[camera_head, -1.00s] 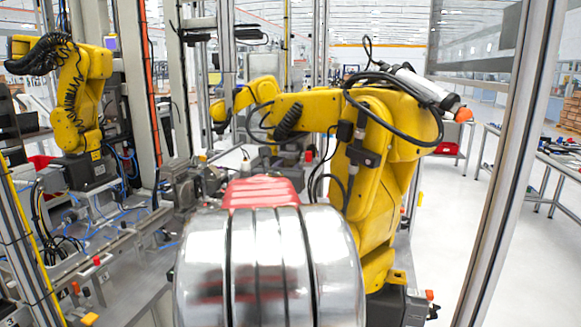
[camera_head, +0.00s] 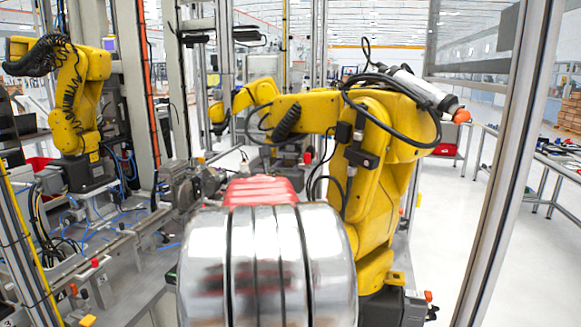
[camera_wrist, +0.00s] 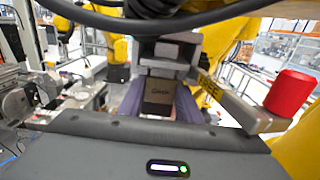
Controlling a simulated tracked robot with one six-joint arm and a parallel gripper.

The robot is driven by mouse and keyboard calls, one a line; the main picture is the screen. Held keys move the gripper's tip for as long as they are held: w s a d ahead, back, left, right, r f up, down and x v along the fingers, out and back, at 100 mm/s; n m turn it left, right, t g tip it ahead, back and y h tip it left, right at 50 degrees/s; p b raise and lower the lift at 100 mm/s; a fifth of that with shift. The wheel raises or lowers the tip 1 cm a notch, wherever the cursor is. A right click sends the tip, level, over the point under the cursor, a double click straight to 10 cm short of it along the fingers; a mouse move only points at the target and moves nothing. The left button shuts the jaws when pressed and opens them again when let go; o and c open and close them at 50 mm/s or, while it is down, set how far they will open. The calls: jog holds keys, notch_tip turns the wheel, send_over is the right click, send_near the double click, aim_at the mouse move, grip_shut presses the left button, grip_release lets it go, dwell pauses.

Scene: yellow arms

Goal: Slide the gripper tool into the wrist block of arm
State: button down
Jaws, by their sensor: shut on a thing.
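In the wrist view my gripper (camera_wrist: 161,88) has its two greyish-purple fingers shut on the sides of a dark block with small lettering, which I take to be the gripper tool (camera_wrist: 158,96). Stacked grey metal plates (camera_wrist: 166,54) lie just beyond the block; I cannot tell whether they touch it or belong to it. A yellow arm (camera_head: 385,190) stands close on the right in the head view, with black cables and an orange-tipped white cylinder on top. The wrist block is not clearly identifiable. My gripper's fingers are hidden in the head view.
A red cylinder (camera_wrist: 290,93) on a metal bar stands at the right of the wrist view. Black cables cross its top. Another yellow arm (camera_head: 75,110) stands at left in the head view. A metal post (camera_head: 505,160) rises at right. Machinery and cables fill the lower left.

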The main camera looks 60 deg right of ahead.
jog(key=shift+w+d+r, duration=0.1)
jog(key=shift+w+d, duration=0.1)
jog(key=shift+d, duration=0.9)
jog(key=shift+f, duration=0.4)
dwell(0.9)
jog(key=c, duration=1.6)
grip_release()
jog(key=o, duration=0.4)
jog(key=shift+f, duration=0.15)
